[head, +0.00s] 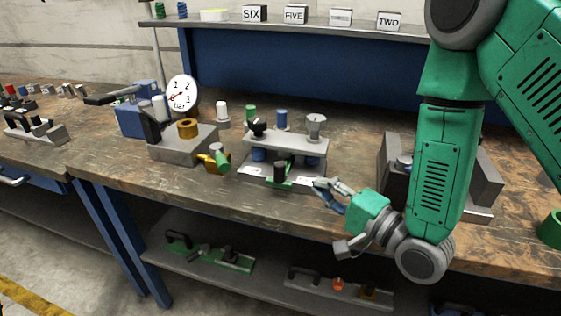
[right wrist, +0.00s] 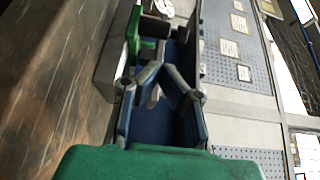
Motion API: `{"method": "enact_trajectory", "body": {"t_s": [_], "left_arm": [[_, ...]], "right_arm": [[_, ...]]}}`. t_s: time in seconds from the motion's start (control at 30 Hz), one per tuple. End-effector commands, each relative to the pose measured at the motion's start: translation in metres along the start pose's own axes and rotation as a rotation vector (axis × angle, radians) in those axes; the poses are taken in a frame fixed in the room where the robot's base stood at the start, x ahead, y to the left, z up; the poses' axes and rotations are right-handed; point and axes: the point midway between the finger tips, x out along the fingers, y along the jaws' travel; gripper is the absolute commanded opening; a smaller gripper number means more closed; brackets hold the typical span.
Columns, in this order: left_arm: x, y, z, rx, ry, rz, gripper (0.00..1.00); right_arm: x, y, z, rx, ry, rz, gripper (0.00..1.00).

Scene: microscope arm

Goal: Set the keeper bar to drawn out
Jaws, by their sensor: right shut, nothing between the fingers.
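A grey fixture (head: 285,145) stands near the front of the bench, with a raised top plate and blue parts under it. At its front is a green bar (head: 278,184) with a black knob (head: 280,170); I take this to be the keeper bar. My right gripper (head: 320,184) is shut and empty, just right of the fixture's front, apart from the knob. In the right wrist view, the closed fingers (right wrist: 157,76) point toward the green part (right wrist: 146,50) and black knob (right wrist: 157,27). The bar's far end is hidden. My left gripper is not in view.
A gauge (head: 183,93) and a grey block with a brass ring (head: 188,128) stand to the left. A grey slotted fixture (head: 485,180) stands right, partly behind my right arm. Coloured pegs stand behind. The bench's front edge is close below my gripper.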

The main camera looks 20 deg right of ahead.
Motion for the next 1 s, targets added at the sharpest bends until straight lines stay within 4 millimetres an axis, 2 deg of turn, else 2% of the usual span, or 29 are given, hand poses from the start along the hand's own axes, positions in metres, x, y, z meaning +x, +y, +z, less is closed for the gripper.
{"method": "enact_trajectory", "body": {"t_s": [0.13,0.23,0.5,0.7,0.83,1.0], "left_arm": [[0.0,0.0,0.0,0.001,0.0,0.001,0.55],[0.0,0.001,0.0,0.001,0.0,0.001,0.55],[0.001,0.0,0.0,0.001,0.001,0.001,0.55],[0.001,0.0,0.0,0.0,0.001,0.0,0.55],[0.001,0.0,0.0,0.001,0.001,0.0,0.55],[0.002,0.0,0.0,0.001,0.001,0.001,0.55]], "right_arm": [[0.003,0.001,-0.002,0.0,0.001,0.001,0.0],[0.013,0.001,0.001,-0.005,0.0,0.002,0.0],[0.063,-0.001,0.007,-0.011,-0.003,0.001,0.0],[0.091,0.0,0.003,-0.005,-0.002,0.001,0.0],[0.101,0.001,0.002,-0.003,-0.002,0.001,0.0],[0.103,0.0,0.002,-0.002,0.0,0.003,0.0]]}}
